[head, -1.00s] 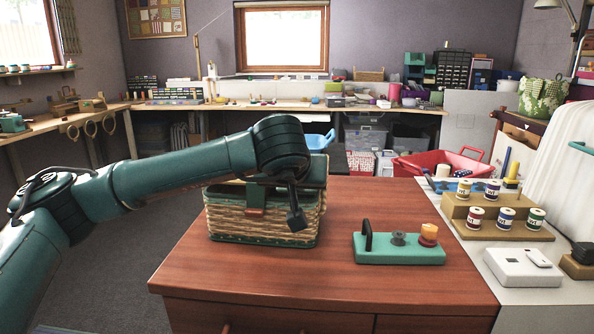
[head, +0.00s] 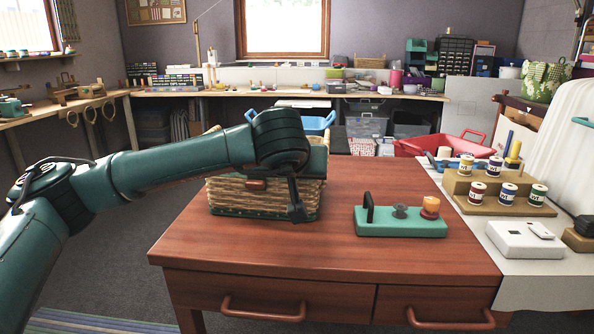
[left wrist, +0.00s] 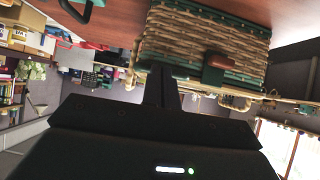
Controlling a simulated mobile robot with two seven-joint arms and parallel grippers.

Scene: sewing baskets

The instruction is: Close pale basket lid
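The wicker basket (head: 240,198) with green trim stands on the wooden table, its brown latch (head: 256,184) on the front. Its green lid (head: 318,161) shows at the right, low over the rim; my arm hides most of it, so I cannot tell whether it is fully down. In the left wrist view the wicker side (left wrist: 195,38) and brown latch (left wrist: 217,62) appear close, upside down. My left gripper (head: 298,213) hangs at the basket's front right. Its fingers (left wrist: 162,80) look shut together beside the basket's edge, with nothing seen between them. My right gripper is out of view.
A green board with a black handle, grey spool and orange piece (head: 400,227) lies right of the basket. Thread spools on a wooden stand (head: 492,188) and a white box (head: 524,240) are farther right. The table front (head: 300,255) is clear.

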